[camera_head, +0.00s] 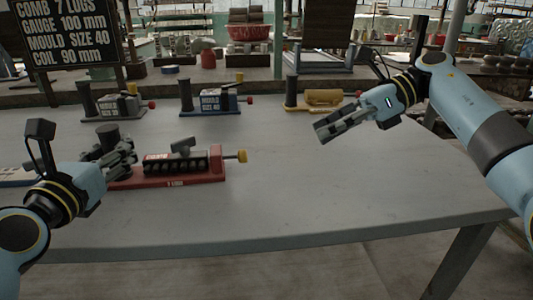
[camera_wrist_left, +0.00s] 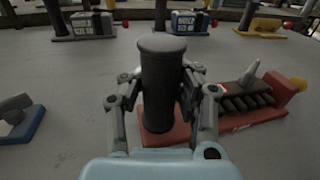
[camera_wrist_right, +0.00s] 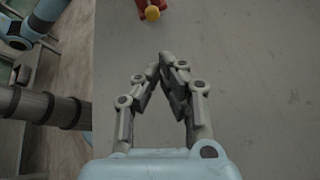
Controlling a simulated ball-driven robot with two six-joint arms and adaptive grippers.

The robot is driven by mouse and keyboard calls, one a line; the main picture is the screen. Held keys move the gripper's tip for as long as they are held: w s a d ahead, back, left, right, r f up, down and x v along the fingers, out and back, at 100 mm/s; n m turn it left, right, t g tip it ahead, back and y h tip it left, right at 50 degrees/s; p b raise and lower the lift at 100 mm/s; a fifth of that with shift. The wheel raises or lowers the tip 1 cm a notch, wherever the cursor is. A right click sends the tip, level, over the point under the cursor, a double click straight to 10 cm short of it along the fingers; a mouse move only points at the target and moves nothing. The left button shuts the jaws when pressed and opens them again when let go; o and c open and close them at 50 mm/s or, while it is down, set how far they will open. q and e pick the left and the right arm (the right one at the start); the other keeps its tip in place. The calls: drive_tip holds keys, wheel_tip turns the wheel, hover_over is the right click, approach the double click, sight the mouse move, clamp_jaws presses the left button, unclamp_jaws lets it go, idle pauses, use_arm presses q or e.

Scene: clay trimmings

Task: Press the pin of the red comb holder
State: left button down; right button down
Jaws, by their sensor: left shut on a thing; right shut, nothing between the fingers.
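The red comb holder (camera_head: 205,177) lies on the table at the left. A dark ribbed comb (camera_head: 175,162) with a grey lever (camera_head: 182,146) sits on it. Its yellow pin (camera_head: 242,156) sticks out at the right end and also shows in the right wrist view (camera_wrist_right: 152,13). A dark upright post (camera_wrist_left: 163,85) stands on the holder's left end. My left gripper (camera_head: 128,155) is shut on this post, with fingers on both sides of it. My right gripper (camera_head: 322,132) is shut and empty above the table, to the right of the pin and apart from it.
Grey (camera_head: 122,106), blue (camera_head: 213,105) and yellow (camera_head: 322,100) holders with posts stand along the back of the table. A blue-based piece (camera_wrist_left: 22,122) lies left of the red holder. The table's front right (camera_head: 390,190) is clear. A sign (camera_head: 70,35) stands behind.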

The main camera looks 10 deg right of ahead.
drive_tip(key=n, duration=0.3)
drive_tip(key=d+n, duration=0.1)
drive_tip(key=shift+w+d+r+n, duration=0.1)
drive_tip(key=shift+r+n, duration=0.2)
approach(266, 170)
drive_tip(key=a, duration=0.2)
drive_tip(key=a+f, duration=0.1)
drive_tip(key=a, duration=0.1)
drive_tip(key=shift+a, duration=0.25)
drive_tip(key=a, duration=0.3)
drive_tip(key=shift+a+f, duration=0.1)
drive_tip(key=shift+a, duration=0.5)
